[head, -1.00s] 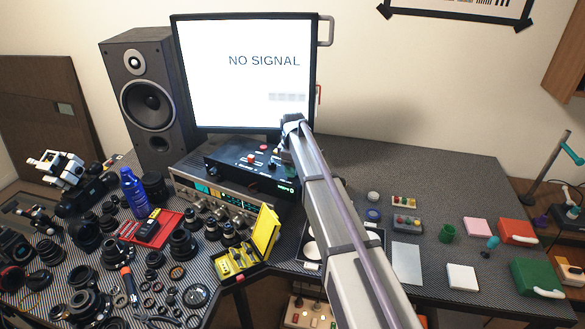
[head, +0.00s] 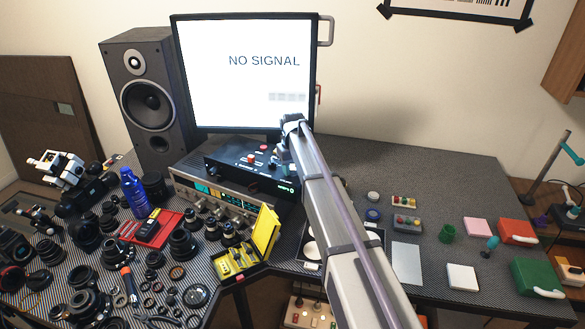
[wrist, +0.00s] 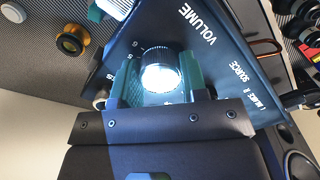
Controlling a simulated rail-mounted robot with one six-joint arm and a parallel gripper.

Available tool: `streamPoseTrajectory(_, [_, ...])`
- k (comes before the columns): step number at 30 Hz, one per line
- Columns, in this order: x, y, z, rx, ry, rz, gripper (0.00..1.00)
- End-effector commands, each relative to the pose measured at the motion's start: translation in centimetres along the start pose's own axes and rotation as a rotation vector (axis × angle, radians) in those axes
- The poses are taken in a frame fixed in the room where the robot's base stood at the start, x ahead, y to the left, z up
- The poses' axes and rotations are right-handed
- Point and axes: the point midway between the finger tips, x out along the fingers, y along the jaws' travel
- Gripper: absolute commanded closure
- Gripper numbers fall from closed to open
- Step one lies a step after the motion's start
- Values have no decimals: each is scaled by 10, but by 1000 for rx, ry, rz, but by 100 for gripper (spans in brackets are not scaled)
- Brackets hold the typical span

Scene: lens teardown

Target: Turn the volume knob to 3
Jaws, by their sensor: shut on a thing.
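The volume knob (wrist: 160,72) has a dark ribbed side and a bright, glaring top. It sits on the black panel of a box (wrist: 222,62), beside the printed word VOLUME. My gripper (wrist: 158,80) has its teal fingers on either side of the knob, shut on it. Small scale marks show on the panel left of the knob, but I cannot read its setting. In the head view the black box (head: 228,169) stands below the monitor, and my arm's end is over its right part. There the knob is hidden by my gripper (head: 282,160).
The monitor (head: 245,75) reads NO SIGNAL close behind my arm. A silver receiver (head: 215,192) lies under the box. A yellow case (head: 262,235) stands in front, with several lenses to the left. A speaker (head: 148,100) stands at the left.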

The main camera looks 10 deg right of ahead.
Motion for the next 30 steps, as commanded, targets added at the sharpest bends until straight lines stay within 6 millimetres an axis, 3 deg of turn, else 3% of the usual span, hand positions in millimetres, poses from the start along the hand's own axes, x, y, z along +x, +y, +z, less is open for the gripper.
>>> streamPoseTrajectory(18, [0, 0, 0, 530, 0, 0, 84])
streamPoseTrajectory(30, [0, 0, 0, 679, 0, 0, 84])
